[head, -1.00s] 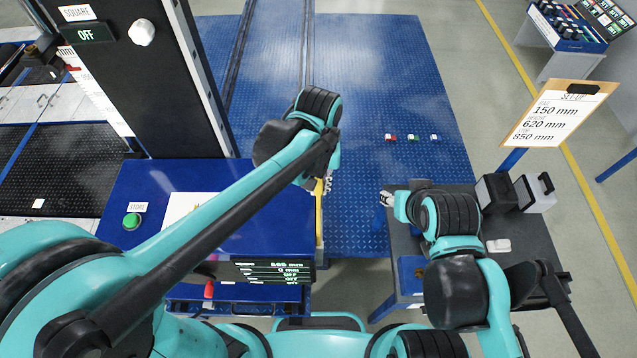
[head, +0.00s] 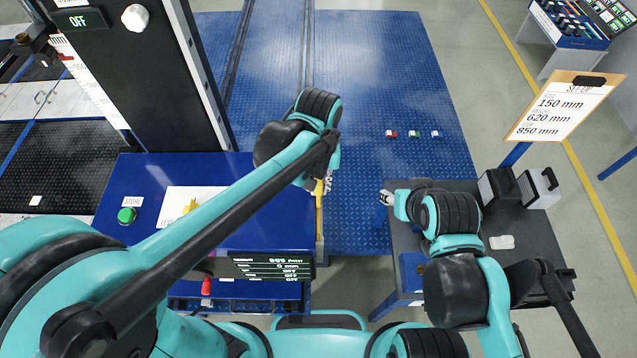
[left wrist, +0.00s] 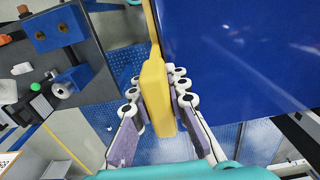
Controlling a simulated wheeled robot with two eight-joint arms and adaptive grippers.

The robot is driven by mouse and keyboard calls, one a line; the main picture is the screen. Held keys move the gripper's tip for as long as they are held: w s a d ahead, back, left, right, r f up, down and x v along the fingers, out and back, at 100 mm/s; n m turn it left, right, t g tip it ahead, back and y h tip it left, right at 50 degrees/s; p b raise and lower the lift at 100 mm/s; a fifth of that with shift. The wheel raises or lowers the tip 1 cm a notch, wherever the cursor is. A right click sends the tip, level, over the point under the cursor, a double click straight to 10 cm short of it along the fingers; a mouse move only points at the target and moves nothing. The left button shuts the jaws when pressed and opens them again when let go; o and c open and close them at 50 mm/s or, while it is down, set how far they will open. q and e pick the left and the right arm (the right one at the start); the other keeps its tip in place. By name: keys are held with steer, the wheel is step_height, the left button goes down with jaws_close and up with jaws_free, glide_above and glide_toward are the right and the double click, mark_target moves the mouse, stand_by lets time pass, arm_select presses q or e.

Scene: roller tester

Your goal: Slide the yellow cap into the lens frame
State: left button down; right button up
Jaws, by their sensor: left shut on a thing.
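My left gripper (left wrist: 153,105) is shut on a yellow handle-like block (left wrist: 156,85) with a thin yellow bar running up from it, beside the blue cabinet top. In the head view my left gripper (head: 328,184) is at the cabinet's right edge, partly hidden by my arm. A small yellow piece (head: 191,206) lies on a white card (head: 176,201) on the cabinet; it may be the yellow cap, and my arm partly covers the card. I cannot make out the lens frame. My right gripper (head: 387,198) is over the left edge of the dark table, too small to judge its opening.
The blue cabinet (head: 250,180) has a green button (head: 126,215) and a display (head: 272,267). A black column (head: 145,80) stands behind it. The dark table (head: 530,225) holds dark blocks (head: 497,190). A sign (head: 565,108) stands at right. The blue plate floor is largely clear.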

arm_select(q)
steer(key=shift+f+b, duration=0.6)
steer(key=shift+f, duration=0.25)
steer(key=c, duration=1.4)
jaws_free()
steer(key=shift+r, duration=0.1)
